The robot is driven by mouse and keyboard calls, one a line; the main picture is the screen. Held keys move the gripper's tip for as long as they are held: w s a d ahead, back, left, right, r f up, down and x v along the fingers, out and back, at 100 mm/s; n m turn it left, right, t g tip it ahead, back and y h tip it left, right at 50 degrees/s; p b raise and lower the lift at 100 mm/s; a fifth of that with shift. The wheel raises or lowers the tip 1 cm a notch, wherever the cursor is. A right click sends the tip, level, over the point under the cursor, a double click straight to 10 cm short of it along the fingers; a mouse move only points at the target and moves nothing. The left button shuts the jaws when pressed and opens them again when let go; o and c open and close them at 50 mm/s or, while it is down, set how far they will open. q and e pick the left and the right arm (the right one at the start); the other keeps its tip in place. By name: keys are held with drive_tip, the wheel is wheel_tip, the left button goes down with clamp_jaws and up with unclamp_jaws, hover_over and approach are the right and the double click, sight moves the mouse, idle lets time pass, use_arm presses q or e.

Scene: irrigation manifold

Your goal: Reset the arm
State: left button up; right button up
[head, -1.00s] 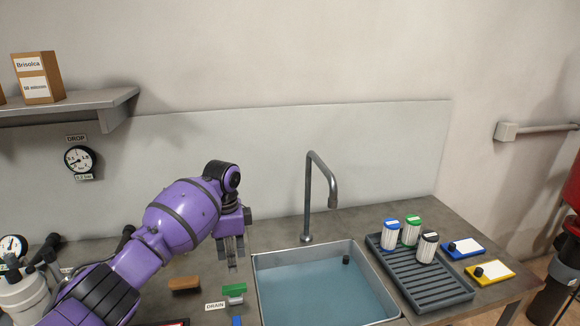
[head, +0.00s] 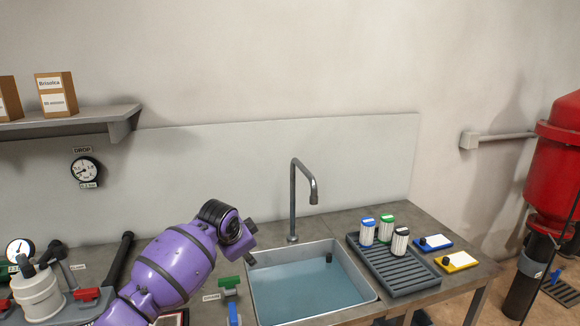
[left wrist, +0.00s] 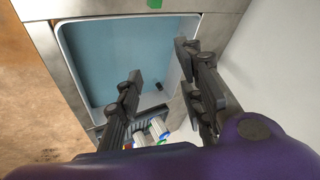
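My purple left arm (head: 172,270) comes in from the lower left of the head view and reaches toward the sink. My left gripper (head: 250,242) is near the sink's back left corner. In the left wrist view my left gripper (left wrist: 158,72) has its dark fingers spread apart, with nothing between them. The sink basin with blue water (left wrist: 105,55) lies beyond the fingers. My right arm and gripper do not show.
The sink (head: 262,312) has a tall tap (head: 293,200) behind it. A grey rack (head: 405,280) holds several canisters right of it. Blue (head: 433,243) and yellow (head: 460,261) plates lie farther right.

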use_arm(q)
drive_tip(key=s+d+f+n+t+h, duration=0.3)
drive_tip(key=s+f+n+t, duration=0.1)
drive_tip(key=s+f, duration=0.95)
drive_tip(key=s+a+f+n+y, duration=0.1)
drive_tip(key=s+a+f+n, duration=0.1)
drive_tip(key=s, duration=1.2)
drive_tip(key=s+a+f+n+g+y+p, duration=0.1)
drive_tip(key=s+a+f, duration=0.4)
drive_tip(key=s, duration=0.9)
drive_tip(key=s+a+f+n+g+y, duration=0.1)
drive_tip(key=s+f, duration=0.6)
drive_tip(key=s, duration=0.7)
drive_tip(key=a+n+y, duration=0.1)
drive_tip(key=a+n, duration=0.1)
drive_tip(key=n, duration=0.1)
drive_tip(key=shift+s+a+f+p, duration=0.15)
drive_tip(key=shift+s+f+p, duration=0.05)
drive_tip(key=shift+s+p, duration=0.15)
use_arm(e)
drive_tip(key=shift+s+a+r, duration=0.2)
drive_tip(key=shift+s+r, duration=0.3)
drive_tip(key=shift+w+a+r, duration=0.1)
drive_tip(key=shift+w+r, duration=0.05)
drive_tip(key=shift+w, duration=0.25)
